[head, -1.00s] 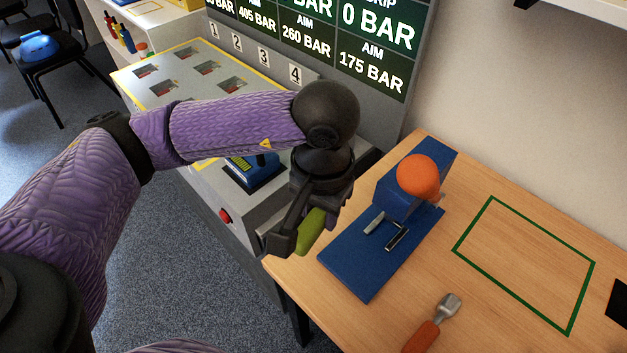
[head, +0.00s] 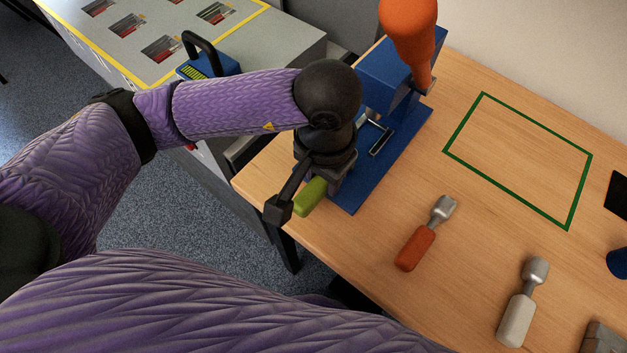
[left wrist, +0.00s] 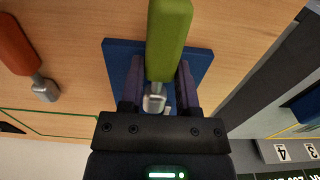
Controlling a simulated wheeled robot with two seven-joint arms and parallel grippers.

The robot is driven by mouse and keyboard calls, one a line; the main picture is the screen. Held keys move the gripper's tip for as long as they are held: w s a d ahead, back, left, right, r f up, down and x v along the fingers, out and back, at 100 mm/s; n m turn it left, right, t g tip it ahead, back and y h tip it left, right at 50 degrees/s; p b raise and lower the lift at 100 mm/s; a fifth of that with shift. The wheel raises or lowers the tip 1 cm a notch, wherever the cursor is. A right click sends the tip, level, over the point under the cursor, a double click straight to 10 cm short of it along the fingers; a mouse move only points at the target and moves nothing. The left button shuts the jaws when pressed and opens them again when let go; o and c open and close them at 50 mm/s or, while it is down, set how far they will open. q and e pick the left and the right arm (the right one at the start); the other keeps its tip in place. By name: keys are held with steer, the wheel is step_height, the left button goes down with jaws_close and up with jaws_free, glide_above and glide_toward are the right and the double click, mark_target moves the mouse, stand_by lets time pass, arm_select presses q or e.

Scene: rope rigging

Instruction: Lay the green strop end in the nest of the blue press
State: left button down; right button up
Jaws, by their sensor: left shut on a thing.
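The green strop end (head: 312,196) is held in my left gripper (head: 312,190), its green sleeve poking out toward the bench's near left edge. In the left wrist view the green sleeve (left wrist: 168,38) runs up from between the fingers (left wrist: 160,84), which are shut on it. Its metal tip (left wrist: 153,101) shows between them. The blue press (head: 388,72) has an orange top and metal rails (head: 380,140) on its blue base. My gripper covers the near left part of the base; its height above the base is unclear. My right gripper is not in view.
On the bench (head: 285,165), an orange-handled strop end (head: 415,250) and a white one (head: 516,318) lie right of the press. A green outlined rectangle (head: 446,152) is empty. A grey console (head: 265,40) with a blue block (head: 222,64) stands at left.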

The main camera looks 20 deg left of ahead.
arm_select(q)
steer(key=w+b, duration=0.1)
steer(key=w+d, duration=0.1)
steer(key=w+b, duration=0.1)
steer(key=shift+w+d+f+b, duration=0.15)
steer(key=shift+w+f+b, duration=0.15)
steer(key=shift+f, duration=0.1)
steer(key=shift+w+d+b, duration=0.2)
steer(key=shift+w+b, duration=0.2)
steer(key=shift+w, duration=0.15)
steer(key=shift+w+r, duration=0.1)
steer(key=shift+w, duration=0.05)
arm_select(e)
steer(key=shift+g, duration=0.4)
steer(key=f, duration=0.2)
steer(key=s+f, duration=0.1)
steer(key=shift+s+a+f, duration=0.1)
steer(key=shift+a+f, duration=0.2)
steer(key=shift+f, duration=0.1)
arm_select(q)
steer(key=shift+c, duration=1.2)
jaws_free()
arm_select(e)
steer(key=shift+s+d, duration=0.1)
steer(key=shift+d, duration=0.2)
